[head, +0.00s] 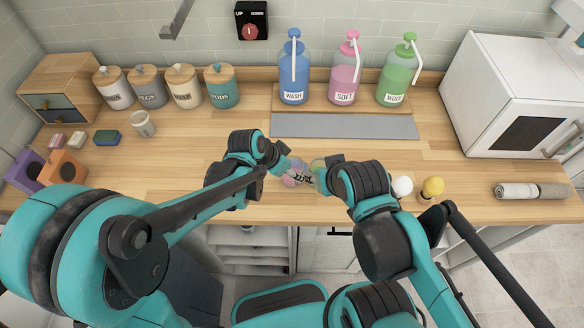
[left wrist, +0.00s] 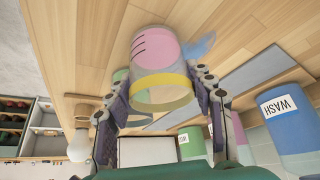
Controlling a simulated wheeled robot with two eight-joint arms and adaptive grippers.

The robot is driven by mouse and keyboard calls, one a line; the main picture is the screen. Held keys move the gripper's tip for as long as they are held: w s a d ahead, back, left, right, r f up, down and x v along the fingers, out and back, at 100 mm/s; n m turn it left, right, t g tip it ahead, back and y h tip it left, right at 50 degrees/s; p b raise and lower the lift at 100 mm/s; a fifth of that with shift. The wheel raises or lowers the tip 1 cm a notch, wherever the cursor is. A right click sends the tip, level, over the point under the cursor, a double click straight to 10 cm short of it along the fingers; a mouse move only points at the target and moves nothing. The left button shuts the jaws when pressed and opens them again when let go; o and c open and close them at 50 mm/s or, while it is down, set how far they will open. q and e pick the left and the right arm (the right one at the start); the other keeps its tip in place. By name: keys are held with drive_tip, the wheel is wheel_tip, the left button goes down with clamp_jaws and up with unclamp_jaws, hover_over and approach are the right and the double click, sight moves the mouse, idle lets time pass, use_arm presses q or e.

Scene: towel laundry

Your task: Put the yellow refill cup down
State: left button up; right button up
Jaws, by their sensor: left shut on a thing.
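The yellow refill cup (left wrist: 160,95) is a clear cup with a yellow band and pink showing inside at its far end. In the left wrist view it sits between the two fingers of my left gripper (left wrist: 164,108), which is shut on it. In the head view my left gripper (head: 287,168) is above the front middle of the counter, and the arms mostly hide the cup. Whether the cup touches the counter is not clear. My right gripper (head: 322,168) is close to its right; its fingers are too hidden to read.
Blue wash (head: 294,80), pink soft (head: 343,85) and green wool (head: 396,85) bottles stand behind a grey mat (head: 345,125). A small mug (head: 143,126) is left.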

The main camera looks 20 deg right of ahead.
use_arm(q)
drive_tip(key=o, duration=0.6)
drive_tip(key=shift+f, duration=0.2)
drive_tip(key=o, duration=0.4)
drive_tip(key=shift+r, duration=0.1)
drive_tip(key=shift+r, duration=0.1)
drive_tip(key=shift+r+p, duration=0.25)
drive_tip(key=shift+p, duration=0.05)
drive_tip(key=p+v, duration=0.3)
drive_tip(key=v, duration=0.9)
drive_tip(key=s+a+r+n+t+y, duration=0.1)
drive_tip(key=a+n, duration=0.3)
drive_tip(key=a, duration=0.4)
drive_tip(key=s+a+r+n+t+y, duration=0.1)
drive_tip(key=s+a+n, duration=0.3)
drive_tip(key=a, duration=0.5)
drive_tip(key=s+a+r+n+t+y, duration=0.1)
drive_tip(key=s+a+n+t+y, duration=0.1)
drive_tip(key=a+n, duration=0.3)
drive_tip(key=a+y, duration=0.1)
drive_tip(key=a, duration=0.2)
drive_tip(key=shift+s+a+r+t, duration=0.25)
drive_tip(key=shift+s+r+t, duration=0.05)
drive_tip(key=shift+s+t, duration=0.1)
